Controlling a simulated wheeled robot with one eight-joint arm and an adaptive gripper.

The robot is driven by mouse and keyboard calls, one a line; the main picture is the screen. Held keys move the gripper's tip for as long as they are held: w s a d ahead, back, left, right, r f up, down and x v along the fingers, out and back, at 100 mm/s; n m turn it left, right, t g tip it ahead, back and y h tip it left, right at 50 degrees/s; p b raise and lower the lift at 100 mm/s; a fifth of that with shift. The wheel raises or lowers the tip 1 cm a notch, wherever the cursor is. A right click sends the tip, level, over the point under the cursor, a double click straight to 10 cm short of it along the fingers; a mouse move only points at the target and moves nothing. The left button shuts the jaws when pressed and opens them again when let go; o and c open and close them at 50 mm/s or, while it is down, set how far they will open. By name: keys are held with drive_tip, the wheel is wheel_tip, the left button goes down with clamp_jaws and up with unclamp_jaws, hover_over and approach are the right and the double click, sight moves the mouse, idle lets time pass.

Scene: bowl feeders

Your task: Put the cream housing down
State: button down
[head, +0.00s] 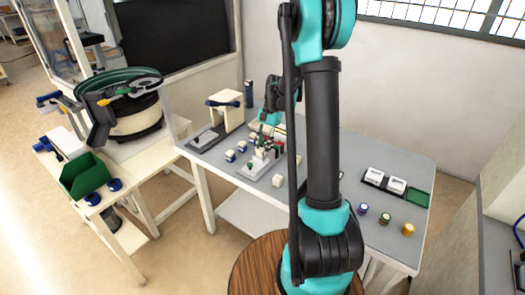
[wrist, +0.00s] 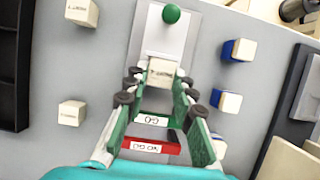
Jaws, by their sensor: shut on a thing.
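The cream housing (wrist: 161,72) is a small cream block with dark print on its face, seen in the wrist view. My gripper (wrist: 160,76) is shut on it, with a green-and-white finger on each side. The held housing is over or at the near end of a white plate with a green knob (wrist: 171,14); I cannot tell whether it touches. In the head view my gripper (head: 263,143) is low over the grey table (head: 330,160), and the housing cannot be made out clearly there.
Loose cream blocks (wrist: 72,113) lie left, and blue-and-cream blocks (wrist: 238,50) right. In the head view, a green tray (head: 419,199) and several small round pieces (head: 385,219) are at right.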

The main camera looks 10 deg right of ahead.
drive_tip(key=shift+f, duration=0.85)
drive_tip(key=c, duration=1.3)
unclamp_jaws()
drive_tip(key=shift+f, duration=0.1)
drive_tip(key=shift+o, duration=0.2)
drive_tip(key=v, duration=1.2)
drive_tip(key=s+f+n+t+h, duration=0.1)
drive_tip(key=s+f+n+t, duration=0.1)
drive_tip(key=s, duration=0.6)
drive_tip(key=s+f+n+t+h, duration=0.1)
drive_tip(key=s+f+n+t, duration=0.2)
drive_tip(key=s, duration=0.6)
drive_tip(key=s+f+n+t+h, duration=0.1)
drive_tip(key=s+f+n+t, duration=0.1)
drive_tip(key=s, duration=0.7)
drive_tip(key=shift+s+d+f+n, duration=0.2)
drive_tip(key=shift+d+f+n, duration=0.2)
drive_tip(key=shift+f+n, duration=0.45)
drive_tip(key=shift+r, duration=0.2)
